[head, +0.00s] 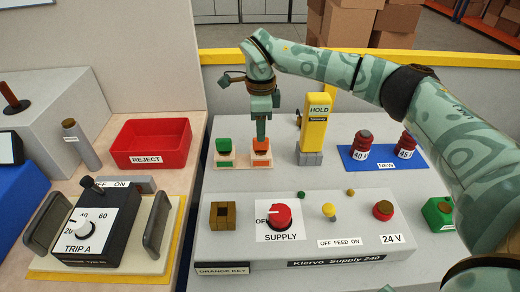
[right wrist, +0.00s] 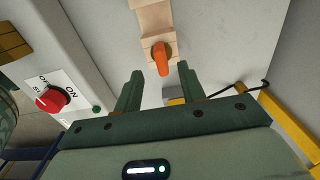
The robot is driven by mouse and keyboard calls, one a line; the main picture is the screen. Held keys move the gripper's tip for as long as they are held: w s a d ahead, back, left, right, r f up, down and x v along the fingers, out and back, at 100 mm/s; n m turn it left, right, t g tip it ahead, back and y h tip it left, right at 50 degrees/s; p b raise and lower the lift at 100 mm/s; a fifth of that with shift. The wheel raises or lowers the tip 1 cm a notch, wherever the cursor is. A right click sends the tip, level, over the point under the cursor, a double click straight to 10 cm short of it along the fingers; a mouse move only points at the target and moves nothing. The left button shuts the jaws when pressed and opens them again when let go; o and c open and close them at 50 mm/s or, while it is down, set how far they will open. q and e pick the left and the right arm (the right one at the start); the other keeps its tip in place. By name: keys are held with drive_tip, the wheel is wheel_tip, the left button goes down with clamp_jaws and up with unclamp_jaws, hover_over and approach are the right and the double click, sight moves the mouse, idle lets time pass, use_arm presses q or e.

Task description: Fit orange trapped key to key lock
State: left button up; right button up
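The orange trapped key (head: 261,146) stands in a pale wooden holder, and it also shows in the right wrist view (right wrist: 161,57). My right gripper (head: 262,130) points down just above the orange key. In the right wrist view its two fingers (right wrist: 159,82) are apart with nothing between them, and the key lies just beyond the tips. The key lock looks like a brown square block (head: 223,215) on the sloping grey supply panel, above the "ORANGE KEY" label (head: 222,269). My left gripper is not in view.
A green key (head: 224,146) stands in its holder left of the orange one. A yellow HOLD post (head: 314,122) stands to the right, then a blue mat (head: 363,164) with red-topped parts. A red SUPPLY knob (head: 281,216) sits right of the lock. A red REJECT tray (head: 151,144) is left.

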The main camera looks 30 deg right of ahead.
sight(261, 150)
wheel_tip(261, 150, down, 5)
drive_tip(key=shift+d+r+b, duration=0.1)
drive_tip(key=shift+r+b, duration=0.05)
drive_tip(key=shift+b, duration=0.55)
drive_tip(key=shift+w+f, duration=0.1)
drive_tip(key=shift+f, duration=0.45)
drive_tip(key=shift+r, duration=0.1)
clamp_jaws()
